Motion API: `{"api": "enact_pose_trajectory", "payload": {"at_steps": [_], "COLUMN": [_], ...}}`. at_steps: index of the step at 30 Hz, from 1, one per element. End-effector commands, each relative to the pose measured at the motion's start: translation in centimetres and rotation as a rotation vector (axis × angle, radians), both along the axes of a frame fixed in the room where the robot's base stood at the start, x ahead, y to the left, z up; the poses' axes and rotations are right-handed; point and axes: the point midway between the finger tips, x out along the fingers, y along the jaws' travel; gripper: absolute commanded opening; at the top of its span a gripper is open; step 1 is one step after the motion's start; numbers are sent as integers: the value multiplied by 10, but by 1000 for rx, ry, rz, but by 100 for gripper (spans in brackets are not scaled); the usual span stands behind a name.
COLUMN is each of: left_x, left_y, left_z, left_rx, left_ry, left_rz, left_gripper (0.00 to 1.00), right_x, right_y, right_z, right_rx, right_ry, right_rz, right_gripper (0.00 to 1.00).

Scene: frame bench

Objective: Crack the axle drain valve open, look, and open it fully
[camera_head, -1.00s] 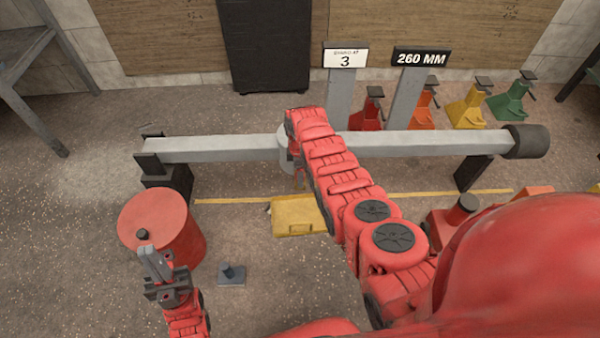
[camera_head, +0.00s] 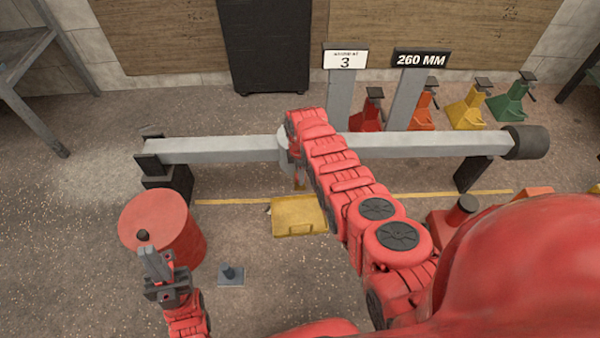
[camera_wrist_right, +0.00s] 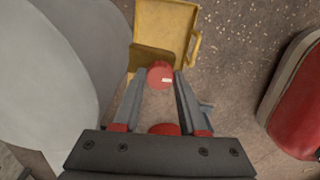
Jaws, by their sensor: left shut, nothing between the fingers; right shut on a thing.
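A grey axle beam (camera_head: 215,150) runs across the head view, with a pale round housing (camera_head: 285,150) at its middle, partly hidden by my right arm. In the right wrist view the housing is a large grey disc (camera_wrist_right: 40,80) at the left. My right gripper (camera_wrist_right: 160,85) is shut on the red valve handle (camera_wrist_right: 160,74), which carries a small white mark. My right fingertips are hidden in the head view. A yellow tray (camera_head: 290,229) lies on the floor below the housing. My left gripper (camera_head: 156,260) is shut and empty, in front of the red drum.
A red drum (camera_head: 158,215) stands at the left and a small grey stand (camera_head: 231,275) beside it. Coloured jack stands (camera_head: 467,105) line the back right. Signs read 3 (camera_head: 345,60) and 260 MM (camera_head: 421,59). Floor between drum and tray is open.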

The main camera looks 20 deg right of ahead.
Motion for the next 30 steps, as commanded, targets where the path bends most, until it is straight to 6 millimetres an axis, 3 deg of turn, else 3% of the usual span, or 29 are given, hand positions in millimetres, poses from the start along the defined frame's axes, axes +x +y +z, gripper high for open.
{"api": "enact_pose_trajectory", "payload": {"at_steps": [15, 30], "left_x": [0, 0], "left_y": [0, 0], "left_z": [0, -2], "left_rx": [-1, 3], "left_ry": [1, -2], "left_rz": [0, 0], "left_gripper": [0, 0], "right_x": [0, 0], "right_y": [-1, 0], "right_z": [0, 0], "right_rx": [-1, 0], "right_ry": [1, 1], "right_rz": [358, 474], "right_gripper": [0, 0]}}
